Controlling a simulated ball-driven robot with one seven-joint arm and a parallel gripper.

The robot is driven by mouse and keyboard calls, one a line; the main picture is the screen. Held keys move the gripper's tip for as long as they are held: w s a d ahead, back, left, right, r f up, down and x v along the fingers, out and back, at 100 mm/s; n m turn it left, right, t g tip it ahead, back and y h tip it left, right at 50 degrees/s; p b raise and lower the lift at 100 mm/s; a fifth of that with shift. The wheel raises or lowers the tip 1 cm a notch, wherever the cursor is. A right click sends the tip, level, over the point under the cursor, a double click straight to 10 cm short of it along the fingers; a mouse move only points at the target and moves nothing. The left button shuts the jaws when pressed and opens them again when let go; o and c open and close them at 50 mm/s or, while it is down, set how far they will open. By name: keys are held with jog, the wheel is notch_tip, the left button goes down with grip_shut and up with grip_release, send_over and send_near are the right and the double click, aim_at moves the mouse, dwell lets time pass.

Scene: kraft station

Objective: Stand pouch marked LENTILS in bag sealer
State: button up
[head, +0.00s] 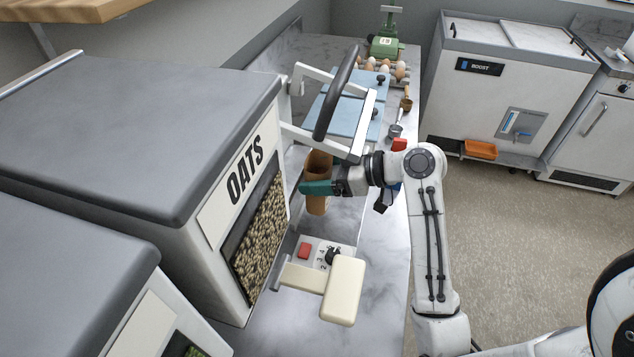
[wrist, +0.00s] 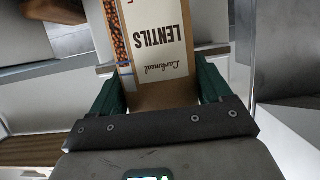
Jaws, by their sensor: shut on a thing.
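A brown kraft pouch (head: 317,168) is held in my gripper (head: 322,187), with a green finger across its side. In the wrist view the pouch (wrist: 160,40) shows a cream label reading LENTILS, upside down in the picture, and a clear strip with orange-brown contents. The green fingers (wrist: 160,92) are shut on it from both sides. What looks like the bag sealer has a white frame with a black handle (head: 337,92) raised above the pouch, and a panel with a red button (head: 305,250) and knob in front. The pouch's lower end is partly hidden; I cannot tell whether it touches the sealer.
A large OATS dispenser (head: 226,205) stands close on the left, with a cream paddle (head: 343,290) near the front. Blue lidded containers (head: 352,108), scoops (head: 396,130), eggs (head: 385,68) and a green scale (head: 386,45) line the counter behind. Open floor lies right.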

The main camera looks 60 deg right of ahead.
notch_tip(320, 180, down, 3)
jog(key=shift+f+p, duration=0.1)
jog(key=shift+p, duration=0.25)
jog(key=shift+w+f+p, duration=0.1)
jog(key=shift+f+p, duration=0.05)
jog(key=shift+p, duration=0.15)
jog(key=shift+a+f, duration=0.1)
jog(key=shift+f, duration=0.15)
jog(key=shift+f+b, duration=0.2)
jog(key=shift+b, duration=0.1)
jog(key=o, duration=1.7)
jog(key=shift+c, duration=0.2)
jog(key=shift+r, duration=0.15)
